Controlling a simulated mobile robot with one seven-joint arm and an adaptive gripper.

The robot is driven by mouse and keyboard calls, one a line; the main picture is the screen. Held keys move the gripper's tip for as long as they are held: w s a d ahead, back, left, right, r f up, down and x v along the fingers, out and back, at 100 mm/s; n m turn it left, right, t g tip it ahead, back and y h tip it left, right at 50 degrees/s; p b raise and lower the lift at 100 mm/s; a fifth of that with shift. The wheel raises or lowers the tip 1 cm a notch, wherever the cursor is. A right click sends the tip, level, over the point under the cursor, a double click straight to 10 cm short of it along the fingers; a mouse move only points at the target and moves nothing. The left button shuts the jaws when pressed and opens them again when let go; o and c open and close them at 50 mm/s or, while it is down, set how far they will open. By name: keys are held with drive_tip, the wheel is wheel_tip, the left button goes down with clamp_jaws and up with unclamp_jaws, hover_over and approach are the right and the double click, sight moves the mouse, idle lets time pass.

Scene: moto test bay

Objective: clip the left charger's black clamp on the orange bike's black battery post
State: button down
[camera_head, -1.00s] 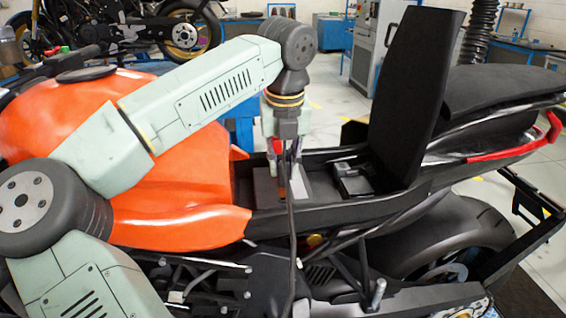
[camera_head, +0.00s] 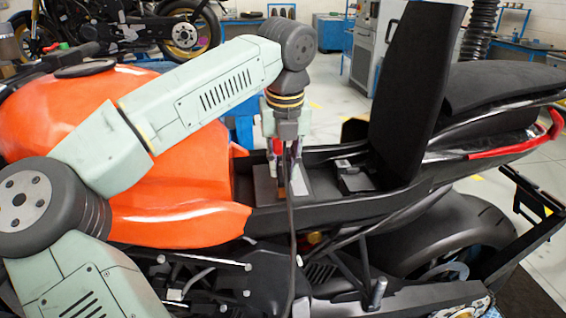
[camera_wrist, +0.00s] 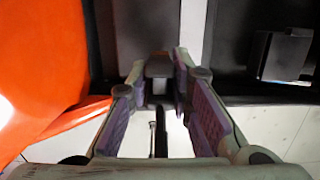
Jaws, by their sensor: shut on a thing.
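My gripper (camera_head: 284,160) points down over the open bay of the orange bike (camera_head: 165,205), just in front of its raised black seat. In the wrist view, my gripper (camera_wrist: 160,75) is shut on a small dark piece, the black clamp (camera_wrist: 159,66). A black cable (camera_head: 291,225) hangs from it over the bike's near side. The grey-topped battery (camera_head: 264,188) lies in the bay beneath the gripper. The black battery post cannot be made out, so I cannot tell whether the clamp touches it. A small red part shows beside the fingers. The charger is not in view.
The raised seat (camera_head: 410,105) stands close to the right of the gripper. A small black box (camera_head: 354,180) sits in the bay between them. The orange tank lies to the left. Another motorcycle (camera_head: 130,30) and a grey cabinet (camera_head: 385,40) are behind.

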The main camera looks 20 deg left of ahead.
drive_tip(key=shift+f, duration=0.15)
drive_tip(key=c, duration=1.4)
unclamp_jaws()
drive_tip(key=shift+o, duration=0.2)
wheel_tip(320, 180, up, 12)
drive_tip(key=s, duration=0.1)
drive_tip(key=shift+s+d, duration=0.35)
drive_tip(key=shift+f, duration=0.1)
